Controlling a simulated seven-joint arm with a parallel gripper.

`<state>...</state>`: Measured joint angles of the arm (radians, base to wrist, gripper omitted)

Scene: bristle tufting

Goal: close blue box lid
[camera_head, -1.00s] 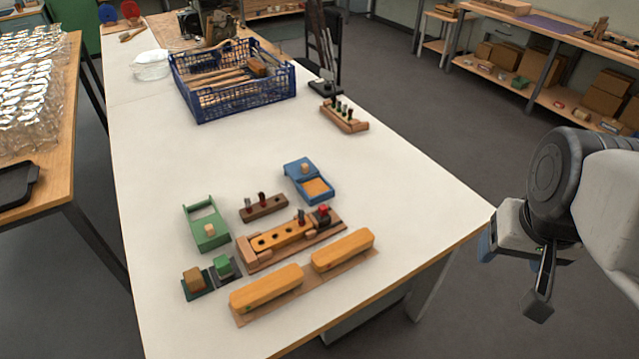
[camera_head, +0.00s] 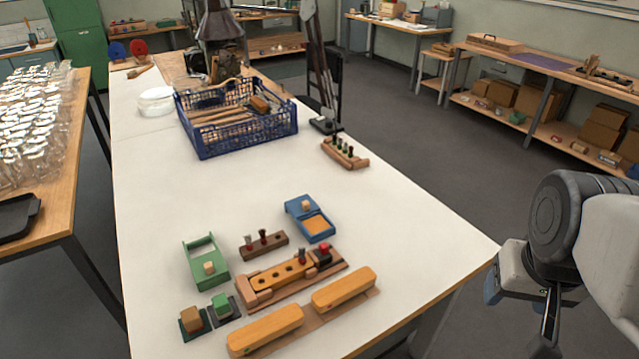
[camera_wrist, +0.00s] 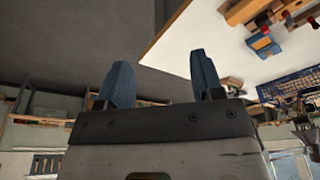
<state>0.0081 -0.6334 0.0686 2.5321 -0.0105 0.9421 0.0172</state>
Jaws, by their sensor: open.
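The blue box (camera_head: 318,226) sits on the white table, right of the dark peg block. Its blue lid (camera_head: 299,205) with a wooden knob is toward the back, and the front part of the box is uncovered, showing an orange-tan inside. My gripper (camera_head: 520,318) hangs off the table's right edge in the head view, well apart from the box. In the wrist view my gripper's two blue fingers (camera_wrist: 160,80) are spread apart with nothing between them.
A green box (camera_head: 206,262) stands left of the blue box. A wooden peg block (camera_head: 264,245), a long holed block (camera_head: 283,280) and two orange bars (camera_head: 343,288) lie nearby. A blue crate (camera_head: 240,140) of tools stands behind. The table's right side is clear.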

